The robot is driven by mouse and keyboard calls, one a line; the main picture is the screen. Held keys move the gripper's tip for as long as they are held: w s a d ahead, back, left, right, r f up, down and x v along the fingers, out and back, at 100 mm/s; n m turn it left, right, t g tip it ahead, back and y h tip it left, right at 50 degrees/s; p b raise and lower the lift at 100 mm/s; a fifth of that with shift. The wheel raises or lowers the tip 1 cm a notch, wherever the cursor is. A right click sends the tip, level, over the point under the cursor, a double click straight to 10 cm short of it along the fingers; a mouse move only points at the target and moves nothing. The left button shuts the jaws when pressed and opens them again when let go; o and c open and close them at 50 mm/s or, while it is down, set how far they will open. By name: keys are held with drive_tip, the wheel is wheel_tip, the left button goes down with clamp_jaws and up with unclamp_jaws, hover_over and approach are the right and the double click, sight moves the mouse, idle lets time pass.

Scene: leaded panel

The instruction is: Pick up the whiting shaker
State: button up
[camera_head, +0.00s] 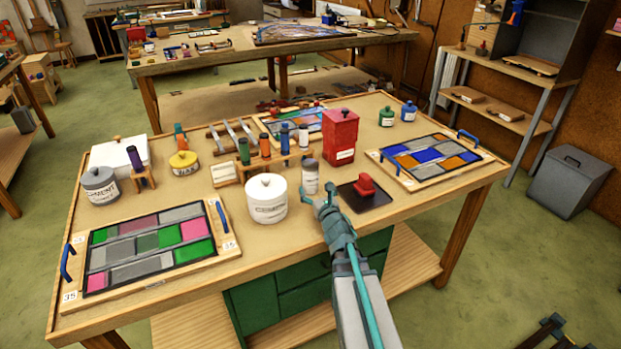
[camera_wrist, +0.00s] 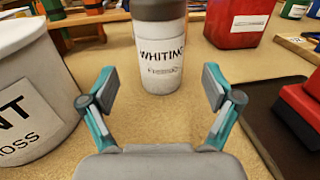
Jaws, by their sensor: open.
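The whiting shaker (camera_head: 310,178) is a pale cylinder with a dark grey cap. It stands upright on the workbench (camera_head: 300,218), between the large white jar and the black pad. In the wrist view the shaker (camera_wrist: 160,55) shows its "WHITING" label and stands straight ahead, its top cut off by the frame edge. My gripper (camera_head: 320,200) is just in front of the shaker in the head view. In the wrist view my gripper (camera_wrist: 159,88) is open and empty, its fingers on either side below the shaker and apart from it.
A large white lidded jar (camera_head: 267,198) stands close on the left. A red block (camera_head: 365,187) sits on a black pad (camera_head: 352,200) to the right. A red canister (camera_head: 340,135) and a wooden rack of bottles (camera_head: 262,164) stand behind. Bare bench top lies between gripper and shaker.

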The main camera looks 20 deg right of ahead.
sight(310, 177)
drive_tip(key=shift+w+d+p, duration=0.15)
drive_tip(key=shift+w+p, duration=0.2)
drive_tip(key=shift+w, duration=0.75)
drive_tip(key=shift+w+d+p, duration=0.2)
drive_tip(key=shift+w+p, duration=0.15)
drive_tip(key=shift+w, duration=0.8)
drive_tip(key=shift+w+d+p, duration=0.15)
drive_tip(key=shift+w+p, duration=0.2)
drive_tip(key=shift+w, duration=0.75)
drive_tip(key=shift+c, duration=0.3)
drive_tip(key=shift+r, duration=0.1)
drive_tip(key=c, duration=1.4)
